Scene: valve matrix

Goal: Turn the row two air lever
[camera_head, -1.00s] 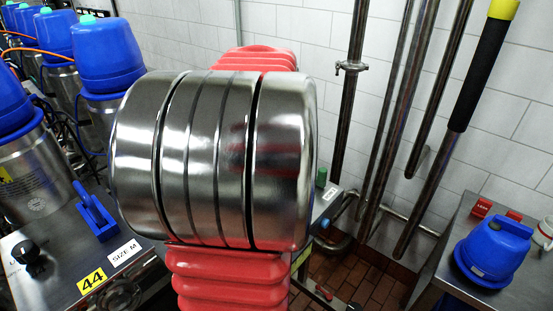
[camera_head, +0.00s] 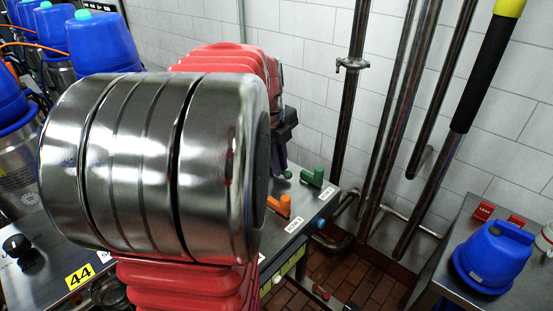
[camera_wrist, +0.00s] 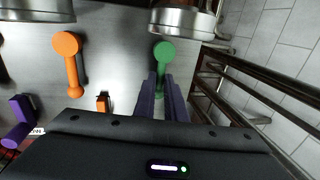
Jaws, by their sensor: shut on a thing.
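In the wrist view, a green lever (camera_wrist: 165,52) with a round hub lies on the steel panel. The dark fingers of my gripper (camera_wrist: 162,85) are shut on its handle. In the head view, my gripper (camera_head: 281,155) reaches down behind my arm, just above a small green piece (camera_head: 287,174). Another green lever (camera_head: 313,178) and an orange lever (camera_head: 280,206) stand on the panel beside small labels, too small to read surely. I cannot tell which lever is the row two air lever.
In the wrist view, an orange lever (camera_wrist: 70,62) and a purple lever (camera_wrist: 18,122) lie left of the gripper. A steel cylinder (camera_wrist: 183,22) stands close above the green hub. Pipes (camera_head: 350,90) run along the tiled wall; a blue-topped unit (camera_head: 494,257) sits at right.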

